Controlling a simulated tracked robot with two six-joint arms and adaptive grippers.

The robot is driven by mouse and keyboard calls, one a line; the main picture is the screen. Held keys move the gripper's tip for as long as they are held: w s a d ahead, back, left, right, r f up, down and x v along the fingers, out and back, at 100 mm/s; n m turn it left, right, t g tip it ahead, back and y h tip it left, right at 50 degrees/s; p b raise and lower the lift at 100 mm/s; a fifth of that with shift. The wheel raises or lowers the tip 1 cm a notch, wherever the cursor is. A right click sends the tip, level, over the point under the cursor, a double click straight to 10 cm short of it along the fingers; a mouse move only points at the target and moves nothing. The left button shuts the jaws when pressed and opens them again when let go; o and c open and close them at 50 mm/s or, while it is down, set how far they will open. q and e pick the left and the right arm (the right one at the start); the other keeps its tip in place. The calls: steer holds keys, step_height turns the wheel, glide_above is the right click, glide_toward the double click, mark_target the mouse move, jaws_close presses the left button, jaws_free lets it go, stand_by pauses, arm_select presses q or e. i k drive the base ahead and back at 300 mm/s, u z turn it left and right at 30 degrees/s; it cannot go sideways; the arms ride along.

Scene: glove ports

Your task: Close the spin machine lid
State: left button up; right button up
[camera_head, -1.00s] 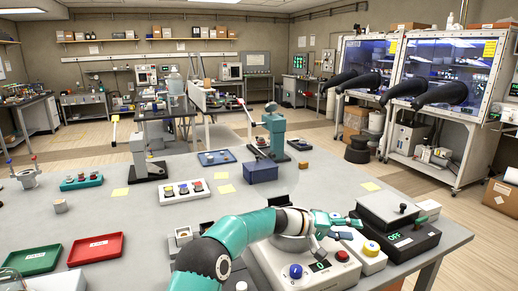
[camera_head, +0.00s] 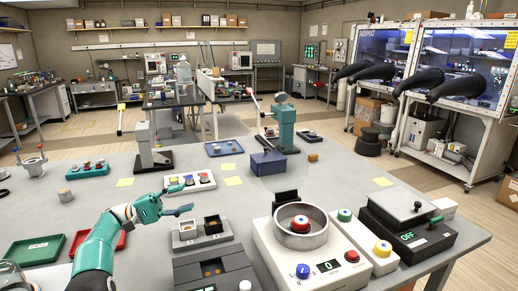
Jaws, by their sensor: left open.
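The spin machine (camera_head: 274,258) is a white box at the front right of the bench, with a blue knob, a red button and a display reading 0. Its round metal bowl (camera_head: 300,240) is uncovered, with a red-topped hub inside. A black hinge block (camera_head: 285,197) stands behind the bowl. A faint clear disc (camera_head: 268,172) rises above the hinge; it looks like the lid standing open, but its edges are hard to see. My left gripper (camera_head: 187,199) is open and empty, above the bench well left of the machine. My right gripper is not in view.
A grey block with dark slots (camera_head: 201,232) and a dark grey unit (camera_head: 215,270) lie between my left arm and the machine. A box with yellow and green buttons (camera_head: 366,246) and a black OFF unit (camera_head: 410,235) stand right of it. A blue box (camera_head: 268,162) is behind.

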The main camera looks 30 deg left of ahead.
mark_target(280, 196)
steer(key=u, duration=0.05)
steer(key=i, duration=0.85)
steer(key=z, duration=0.1)
